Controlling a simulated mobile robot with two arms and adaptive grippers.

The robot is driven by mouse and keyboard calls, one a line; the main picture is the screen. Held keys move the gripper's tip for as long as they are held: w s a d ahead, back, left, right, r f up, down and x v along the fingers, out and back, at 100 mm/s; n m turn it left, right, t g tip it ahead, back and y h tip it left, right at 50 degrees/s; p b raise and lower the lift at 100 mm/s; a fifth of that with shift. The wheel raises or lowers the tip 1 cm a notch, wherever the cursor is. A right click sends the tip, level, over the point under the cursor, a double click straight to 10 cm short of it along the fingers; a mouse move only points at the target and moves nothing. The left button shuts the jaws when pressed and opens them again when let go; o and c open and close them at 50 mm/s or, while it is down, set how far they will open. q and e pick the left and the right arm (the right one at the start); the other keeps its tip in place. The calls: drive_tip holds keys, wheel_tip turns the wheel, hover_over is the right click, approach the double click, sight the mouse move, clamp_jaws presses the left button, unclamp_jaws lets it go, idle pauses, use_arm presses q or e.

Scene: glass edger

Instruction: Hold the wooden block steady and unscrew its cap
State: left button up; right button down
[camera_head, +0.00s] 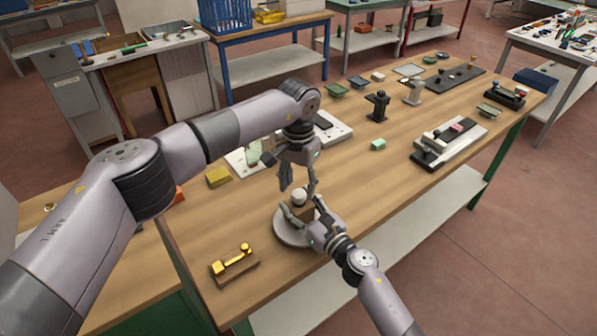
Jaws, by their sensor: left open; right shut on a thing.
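The wooden block (307,212) stands on a round grey plate (285,236) near the front of the workbench. It is small in the camera_head view and partly covered by gripper fingers. A pale round cap (299,197) sits on top of it. My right gripper (303,212) comes in from the lower right and is shut on the block at its sides. My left gripper (298,190) points down from above, open, with its fingers just over the cap. I cannot tell whether the fingers touch the cap.
A wooden base with brass parts (234,262) lies left of the plate on the workbench. A yellow block (218,176) lies behind it. A white fixture (448,142) and a small green block (378,144) stand to the right. The bench top between the plate and the fixture is clear.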

sight(299, 193)
use_arm(q)
drive_tip(key=shift+f, duration=1.6)
clamp_jaws()
drive_tip(key=n, duration=0.6)
drive_tip(key=shift+n, duration=0.4)
drive_tip(key=shift+o, duration=0.3)
unclamp_jaws()
drive_tip(key=shift+d, duration=0.1)
